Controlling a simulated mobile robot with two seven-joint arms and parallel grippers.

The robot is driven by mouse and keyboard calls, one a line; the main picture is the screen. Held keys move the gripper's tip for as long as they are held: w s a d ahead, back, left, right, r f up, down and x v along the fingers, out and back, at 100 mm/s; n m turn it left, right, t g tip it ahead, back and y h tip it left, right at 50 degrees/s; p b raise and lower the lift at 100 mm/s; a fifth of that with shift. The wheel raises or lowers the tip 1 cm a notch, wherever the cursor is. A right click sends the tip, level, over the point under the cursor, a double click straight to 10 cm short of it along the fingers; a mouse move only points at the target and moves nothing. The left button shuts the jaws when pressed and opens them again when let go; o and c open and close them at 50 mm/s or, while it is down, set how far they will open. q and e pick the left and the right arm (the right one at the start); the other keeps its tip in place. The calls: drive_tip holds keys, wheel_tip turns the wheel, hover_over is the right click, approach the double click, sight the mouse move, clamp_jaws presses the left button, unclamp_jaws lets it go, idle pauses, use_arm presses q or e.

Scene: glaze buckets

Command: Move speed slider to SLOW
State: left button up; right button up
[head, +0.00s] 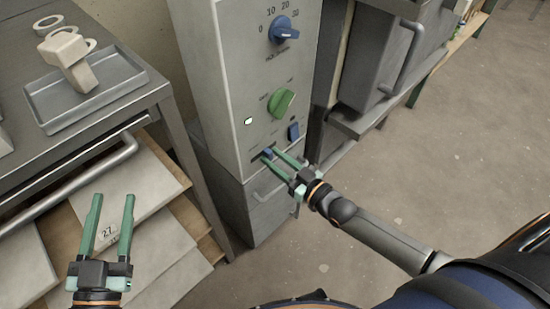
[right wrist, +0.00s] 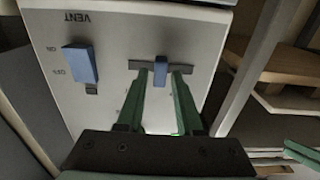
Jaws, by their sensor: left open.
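The speed slider is a small blue knob (head: 267,152) in a dark horizontal slot low on the grey control panel (head: 247,70). In the right wrist view the slider knob (right wrist: 161,70) stands near the middle of its slot. The slot's end labels are too small or hidden to read. My right gripper (head: 270,155) is at the slider, with one green finger on each side of the knob. In the right wrist view its fingers (right wrist: 159,75) are parted, with narrow gaps beside the knob. My left gripper (head: 113,198) is open and empty, over the lower left shelves.
A blue VENT rocker switch (head: 293,131) is close to the slider. A green dial (head: 282,103) and a blue numbered dial (head: 284,29) sit higher on the panel. A metal table with a grey tray (head: 85,90) stands left. Open floor (head: 440,150) lies right.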

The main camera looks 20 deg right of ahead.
clamp_jaws()
idle(1.1)
